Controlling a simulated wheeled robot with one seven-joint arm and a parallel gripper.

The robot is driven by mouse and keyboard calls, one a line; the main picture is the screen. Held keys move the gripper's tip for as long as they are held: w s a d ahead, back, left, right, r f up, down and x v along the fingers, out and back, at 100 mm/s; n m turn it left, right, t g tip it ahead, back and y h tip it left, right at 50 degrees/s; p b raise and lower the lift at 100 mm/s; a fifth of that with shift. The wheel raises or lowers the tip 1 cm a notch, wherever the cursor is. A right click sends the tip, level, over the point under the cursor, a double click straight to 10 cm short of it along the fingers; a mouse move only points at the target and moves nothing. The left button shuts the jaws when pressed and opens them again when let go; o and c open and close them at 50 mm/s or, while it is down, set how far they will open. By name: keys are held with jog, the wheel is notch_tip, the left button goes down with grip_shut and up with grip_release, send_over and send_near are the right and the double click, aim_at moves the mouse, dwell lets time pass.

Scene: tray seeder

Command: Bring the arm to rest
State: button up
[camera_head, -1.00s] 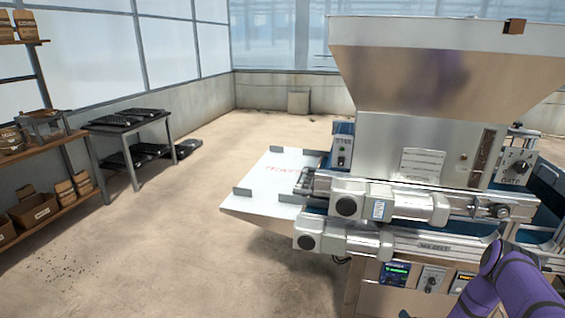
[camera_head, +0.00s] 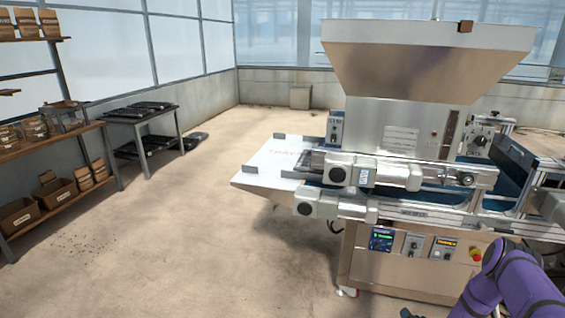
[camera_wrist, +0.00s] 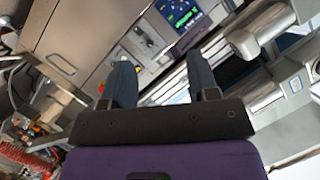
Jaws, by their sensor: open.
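My gripper (camera_wrist: 163,82) shows in the wrist view with its two dark fingers apart and nothing between them. Behind the fingers is the front of the seeder machine, with its control panel (camera_wrist: 150,35) and a lit screen (camera_wrist: 178,12). In the head view my purple arm is folded at the lower right, in front of the machine's right end. The gripper itself does not show there. The tray seeder (camera_head: 400,190) stands at the right with a large metal hopper (camera_head: 425,65) on top.
A white infeed table (camera_head: 270,168) juts out from the seeder's left end. Wooden shelves with boxes (camera_head: 45,195) stand at the far left. A dark bench with black trays (camera_head: 140,112) is behind them. The concrete floor (camera_head: 190,240) between is clear apart from scattered specks.

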jog(key=w+d+r+n+g, duration=0.1)
jog(key=w+r, duration=0.4)
jog(key=r, duration=0.4)
jog(key=w+r+n+g, duration=0.15)
jog(key=w+r, duration=0.25)
jog(key=r, duration=0.5)
jog(key=w+d+r+n, duration=0.1)
jog(key=w+r, duration=0.4)
jog(key=r, duration=0.4)
jog(key=s+a+r+n+g, duration=0.1)
jog(key=s+a+r, duration=0.15)
jog(key=r, duration=1.05)
jog(key=s+a+r+n+g, duration=0.1)
jog(key=a+r+g, duration=0.15)
jog(key=r, duration=1.05)
jog(key=s+a+r+g+h, duration=0.1)
jog(key=s+a+r, duration=0.4)
jog(key=s+r, duration=0.45)
jog(key=s+a+r, duration=0.4)
jog(key=s+r, duration=0.5)
jog(key=r, duration=0.1)
jog(key=s+a+r+n+g, duration=0.1)
jog(key=s+a+r, duration=0.1)
jog(key=s, duration=1.1)
jog(key=s+a+r+g+y, duration=0.1)
jog(key=s+a, duration=0.3)
jog(key=s, duration=0.9)
jog(key=shift+s+a+r+n, duration=0.3)
jog(key=shift+r+n, duration=0.05)
jog(key=shift+r, duration=0.25)
